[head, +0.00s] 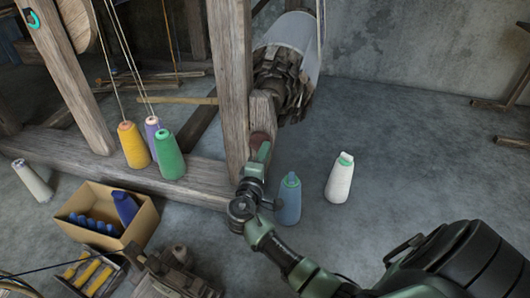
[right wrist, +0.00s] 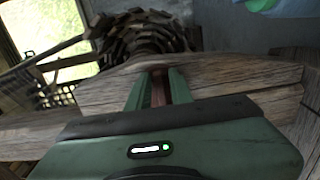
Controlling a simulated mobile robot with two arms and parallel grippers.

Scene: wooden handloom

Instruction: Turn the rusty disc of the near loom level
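The near loom's wooden post (head: 234,90) stands in the middle of the head view. The rusty disc (head: 257,138) is a small reddish-brown piece on the short wooden block beside the post, mostly hidden by my gripper. My right gripper (head: 263,152) reaches it from below. In the right wrist view, the disc (right wrist: 158,88) shows as a narrow reddish strip between the two green fingers of the gripper (right wrist: 159,82), which appear closed against its sides. The disc's face and tilt are hidden. My left gripper is not in view.
A ratchet wheel and white roll (head: 290,50) sit just above the block. A blue cone (head: 289,200) and white cone (head: 340,178) stand right of the gripper. Yellow (head: 133,147) and green (head: 170,157) cones and a cardboard box (head: 140,226) are left. Floor at right is clear.

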